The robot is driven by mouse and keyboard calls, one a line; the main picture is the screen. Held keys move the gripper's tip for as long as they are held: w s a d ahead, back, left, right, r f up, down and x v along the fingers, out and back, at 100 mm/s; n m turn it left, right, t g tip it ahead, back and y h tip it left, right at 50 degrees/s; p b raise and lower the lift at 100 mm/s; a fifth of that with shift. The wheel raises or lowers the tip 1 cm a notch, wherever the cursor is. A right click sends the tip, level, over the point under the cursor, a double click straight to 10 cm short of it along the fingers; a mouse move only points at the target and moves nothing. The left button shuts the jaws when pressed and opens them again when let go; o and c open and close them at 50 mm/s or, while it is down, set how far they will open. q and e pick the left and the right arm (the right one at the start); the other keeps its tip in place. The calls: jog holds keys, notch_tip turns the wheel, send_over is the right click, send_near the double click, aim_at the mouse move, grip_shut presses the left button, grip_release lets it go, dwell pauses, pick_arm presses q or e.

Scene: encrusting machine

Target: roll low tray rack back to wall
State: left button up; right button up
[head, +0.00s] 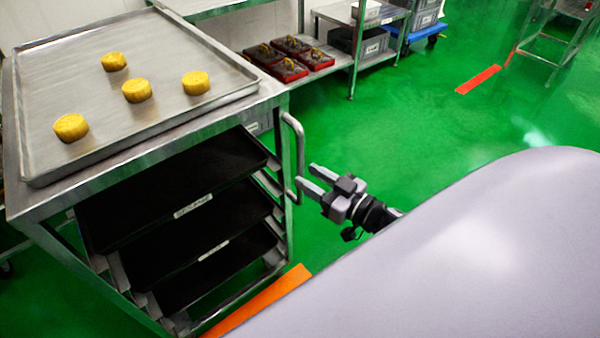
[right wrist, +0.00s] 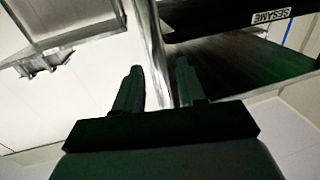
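The low tray rack (head: 150,190) is a steel frame at the left of the head view. Its top bears a metal tray (head: 150,80) with several round yellow pieces, and black trays (head: 190,228) sit on slanted runners below. A vertical bar handle (head: 300,145) stands on its right side. My right gripper (head: 305,177) is open beside the handle's lower end. In the right wrist view the handle (right wrist: 150,50) runs between the two open fingers (right wrist: 157,82); I cannot tell whether they touch it. My left gripper is not in view.
Behind the rack a steel shelf (head: 338,62) holds red and black items (head: 290,58) and grey bins. Orange floor strips lie near the rack (head: 265,302) and farther back (head: 478,79). The green floor (head: 420,120) to the right is clear.

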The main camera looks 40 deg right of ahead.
aim_at(303, 174)
jog(key=shift+x, duration=1.75)
grip_shut()
jog(key=shift+w, duration=0.1)
